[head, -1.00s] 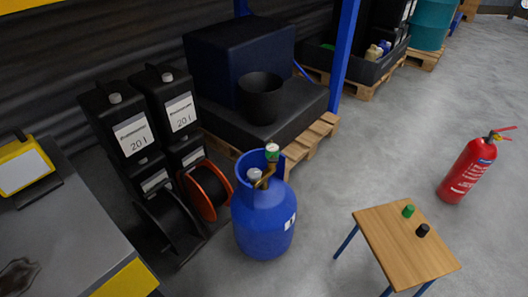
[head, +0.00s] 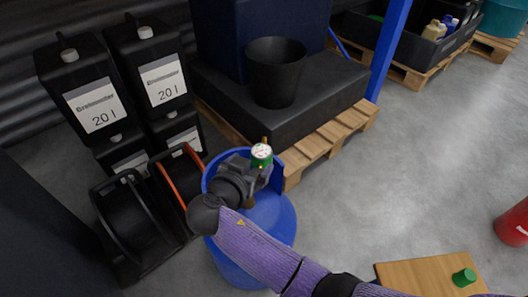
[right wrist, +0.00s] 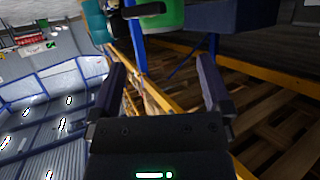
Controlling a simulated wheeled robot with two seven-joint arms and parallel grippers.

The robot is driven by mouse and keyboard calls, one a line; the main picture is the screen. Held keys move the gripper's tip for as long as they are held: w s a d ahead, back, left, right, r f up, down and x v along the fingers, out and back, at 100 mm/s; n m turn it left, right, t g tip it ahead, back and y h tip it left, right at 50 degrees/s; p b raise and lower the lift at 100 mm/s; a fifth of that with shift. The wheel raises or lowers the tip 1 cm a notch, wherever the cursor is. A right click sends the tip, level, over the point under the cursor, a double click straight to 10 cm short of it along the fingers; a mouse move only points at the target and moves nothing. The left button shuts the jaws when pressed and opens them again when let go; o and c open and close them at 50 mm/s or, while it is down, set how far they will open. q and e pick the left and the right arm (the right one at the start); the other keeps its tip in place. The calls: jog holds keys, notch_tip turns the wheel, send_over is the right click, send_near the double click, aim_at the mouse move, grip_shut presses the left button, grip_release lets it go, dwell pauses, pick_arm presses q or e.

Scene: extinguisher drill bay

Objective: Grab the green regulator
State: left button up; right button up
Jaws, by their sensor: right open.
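The green regulator (head: 262,159), with a round white dial, stands upright on top of the blue gas cylinder (head: 275,222). My right gripper (head: 255,172) is open over the cylinder's top, with its fingers close to the regulator. I cannot tell whether they touch it. The gripper and arm hide part of the cylinder's top and collar. In the right wrist view the two fingers (right wrist: 161,68) stand apart with nothing between their tips. A cut-off green shape (right wrist: 168,14) shows beyond them at the top; I cannot tell if it is the regulator. My left gripper is not in view.
Black 20 l canisters (head: 93,96) and a cable reel (head: 135,225) stand left of the cylinder. A pallet (head: 340,130) with a black bucket (head: 275,72) is behind. A wooden stool (head: 420,273) bears a green cap (head: 464,277). A red extinguisher (head: 514,224) is right. Floor between is clear.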

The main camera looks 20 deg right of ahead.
aim_at(257, 159)
jog(key=w+d+f+b, duration=0.2)
jog(key=w+f+b, duration=0.1)
jog(key=w+d+f+b, duration=0.1)
jog(key=shift+w+d+f+b, duration=0.25)
jog(key=shift+w+d+b, duration=0.05)
jog(key=shift+w+b, duration=0.1)
jog(key=shift+w+d+r, duration=0.1)
jog(key=shift+d+r, duration=0.05)
jog(key=shift+r, duration=0.1)
jog(key=c, duration=1.2)
grip_shut()
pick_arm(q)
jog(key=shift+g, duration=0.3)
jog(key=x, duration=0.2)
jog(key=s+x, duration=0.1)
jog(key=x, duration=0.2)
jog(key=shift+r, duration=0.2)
